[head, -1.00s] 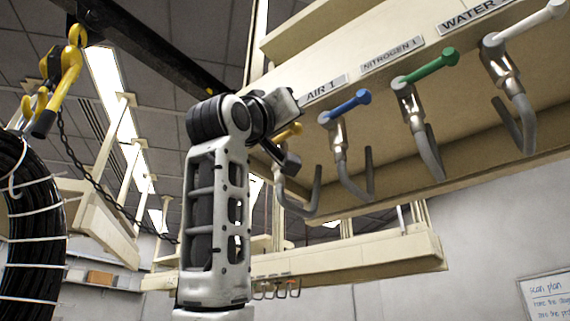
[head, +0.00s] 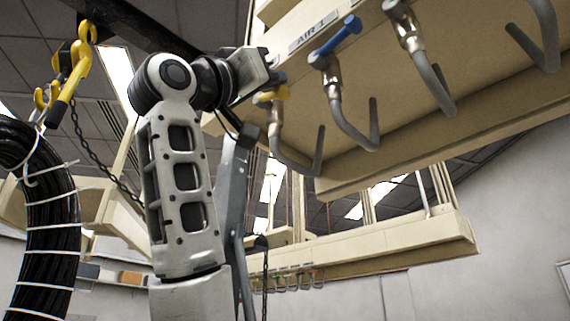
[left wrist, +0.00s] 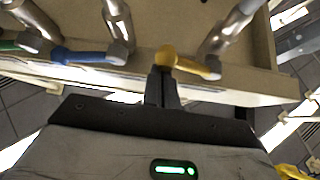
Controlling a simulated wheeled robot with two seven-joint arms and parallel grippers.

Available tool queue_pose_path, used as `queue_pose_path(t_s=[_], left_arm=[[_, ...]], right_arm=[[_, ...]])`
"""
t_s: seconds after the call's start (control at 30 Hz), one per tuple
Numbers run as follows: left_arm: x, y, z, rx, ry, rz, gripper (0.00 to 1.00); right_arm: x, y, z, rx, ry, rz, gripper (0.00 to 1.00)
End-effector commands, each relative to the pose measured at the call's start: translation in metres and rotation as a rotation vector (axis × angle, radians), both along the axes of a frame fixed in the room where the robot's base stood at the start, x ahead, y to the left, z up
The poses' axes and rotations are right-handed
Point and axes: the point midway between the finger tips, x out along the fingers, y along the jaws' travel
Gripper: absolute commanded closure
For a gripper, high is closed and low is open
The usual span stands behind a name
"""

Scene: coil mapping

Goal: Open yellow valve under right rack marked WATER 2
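The yellow valve handle (head: 271,95) sits under the right rack (head: 440,120), at the left end of its row of valves. My left gripper shows in the left wrist view (left wrist: 163,88), with its dark fingers close together and their tips at the round end of the yellow handle (left wrist: 190,64). I cannot tell whether they touch it, and nothing shows between them. In the head view my left wrist is beside the handle and covers the rack surface behind it. No WATER 2 label is readable. My right gripper is out of view.
A blue valve handle (head: 335,38) under an AIR 1 label (head: 313,36) is right of the yellow one. Curved grey pipes (head: 350,130) hang below. A black coil (head: 45,230) hangs from a yellow hook (head: 70,80) at left. Another rack (head: 400,245) is behind.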

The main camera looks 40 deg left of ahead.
Motion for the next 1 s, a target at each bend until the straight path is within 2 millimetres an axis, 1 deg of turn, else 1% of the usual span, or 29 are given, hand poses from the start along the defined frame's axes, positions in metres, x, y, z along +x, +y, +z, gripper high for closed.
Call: queue_pose_path(t_s=[0.03,0.07,0.47,0.7,1.0], left_arm=[[0.001,0.002,-0.006,0.0,0.005,0.001,1.0],[0.0,0.004,-0.008,0.023,0.004,0.002,1.0],[0.001,0.022,-0.028,0.406,-0.028,0.001,1.0],[0.002,0.034,-0.039,0.399,-0.027,0.001,1.0],[0.004,0.051,-0.045,0.398,-0.027,0.001,1.0]], right_arm=[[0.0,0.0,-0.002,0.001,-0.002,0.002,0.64],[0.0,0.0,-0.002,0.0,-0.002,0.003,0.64],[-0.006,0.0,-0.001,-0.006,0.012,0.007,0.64],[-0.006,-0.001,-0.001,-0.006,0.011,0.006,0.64],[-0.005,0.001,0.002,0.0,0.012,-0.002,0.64]])
